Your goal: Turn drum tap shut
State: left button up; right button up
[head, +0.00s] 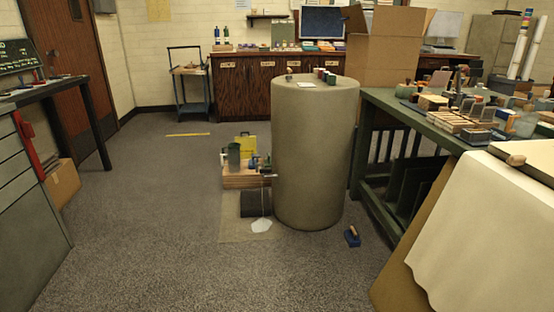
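A large grey-beige drum (318,160) stands upright on the floor, a little right of the middle of the head view. A small tap (269,176) sticks out from its left side, low down. A thin pale line runs down from the tap to a pale, wet-looking patch (262,225) on the floor. The tap's handle is too small to make out. Neither of my grippers is in view.
Left of the drum, a wooden crate (240,181) holds a green pot and a yellow item. A dark box (254,204) sits below the tap. A blue object (352,237) lies right of the drum, near the green workbench (438,137). The carpet at front left is clear.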

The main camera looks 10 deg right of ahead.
aim_at(265, 171)
jog(key=i+l, duration=0.5)
jog(key=i+j+z, duration=0.15)
jog(key=i+j, duration=0.55)
